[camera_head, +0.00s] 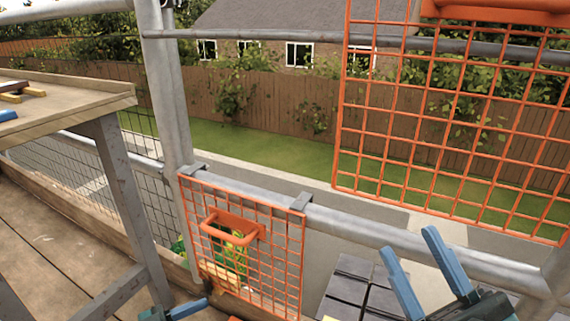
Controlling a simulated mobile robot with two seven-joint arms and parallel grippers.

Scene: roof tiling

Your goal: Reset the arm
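My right gripper (410,241) is in the lower right of the head view. Its two blue fingers are spread apart, with nothing visible between them. It is in front of the grey lower rail and right of the dark grey tiles. My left gripper (178,311) shows only in part at the bottom edge, left of centre. One blue finger points to the right; the rest is cut off by the frame, so I cannot tell how far it is open.
An orange mesh panel (283,240) with an orange handle hangs on the lower rail (380,232) by grey clips. A larger orange mesh gate (440,130) stands upper right. Dark grey tiles (345,290) lie below. A wooden table (70,95) stands left, beside a grey post (165,85).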

